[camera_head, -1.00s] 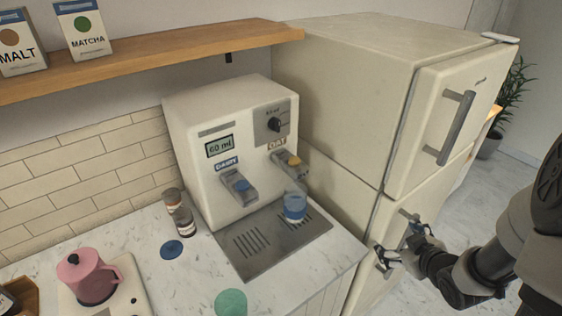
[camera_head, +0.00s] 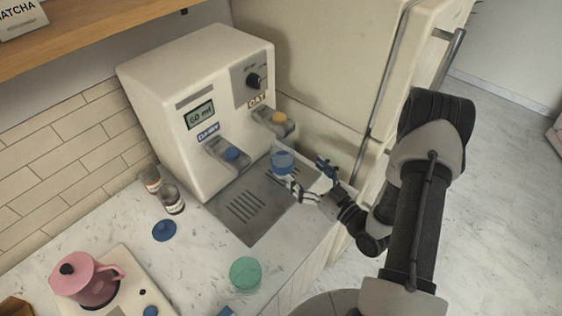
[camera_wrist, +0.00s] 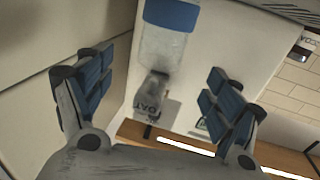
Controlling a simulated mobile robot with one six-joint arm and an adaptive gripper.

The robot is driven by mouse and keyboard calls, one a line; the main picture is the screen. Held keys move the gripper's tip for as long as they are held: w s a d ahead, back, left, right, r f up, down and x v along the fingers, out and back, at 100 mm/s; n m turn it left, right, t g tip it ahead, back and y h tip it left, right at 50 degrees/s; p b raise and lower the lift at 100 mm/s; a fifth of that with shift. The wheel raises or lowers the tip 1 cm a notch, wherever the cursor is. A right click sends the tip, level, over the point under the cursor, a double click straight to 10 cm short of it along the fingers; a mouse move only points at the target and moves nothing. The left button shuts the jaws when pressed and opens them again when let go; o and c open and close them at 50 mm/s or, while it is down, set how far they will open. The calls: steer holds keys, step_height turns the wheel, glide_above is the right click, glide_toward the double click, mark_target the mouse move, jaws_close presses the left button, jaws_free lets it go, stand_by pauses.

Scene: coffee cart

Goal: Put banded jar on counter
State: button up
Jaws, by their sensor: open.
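The banded jar (camera_head: 282,161), clear with a blue band, stands on the dispenser's drip tray (camera_head: 240,207) below the OAT spout (camera_head: 274,122). In the wrist view the jar (camera_wrist: 163,50) appears between and beyond my fingers, with its blue band at the top of the picture. My gripper (camera_head: 314,180) is open and empty, just to the right of and in front of the jar. Its two blue-padded fingers (camera_wrist: 155,92) are spread wide in the wrist view, and neither clearly touches the jar. The counter (camera_head: 205,270) is white marble.
The dispenser (camera_head: 200,110) stands behind the jar, with the fridge (camera_head: 330,60) close on the right. A green-topped jar (camera_head: 245,273), a blue disc (camera_head: 164,230), small bottles (camera_head: 172,199) and a pink kettle (camera_head: 88,280) occupy the counter. Bare counter lies between the disc and green-topped jar.

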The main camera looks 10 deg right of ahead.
mark_target(290, 158)
steer(key=x, duration=0.5)
steer(key=shift+w+a, duration=0.15)
steer(key=shift+w, duration=0.15)
steer(key=shift+r+b+x, duration=0.15)
steer(key=shift+b+x, duration=0.1)
steer(key=shift+x, duration=1.1)
steer(key=shift+r+b+x, duration=0.15)
steer(key=shift+b+x, duration=0.05)
steer(key=shift+x, duration=1.2)
steer(key=shift+a, duration=0.1)
steer(key=shift+s, duration=0.1)
jaws_close()
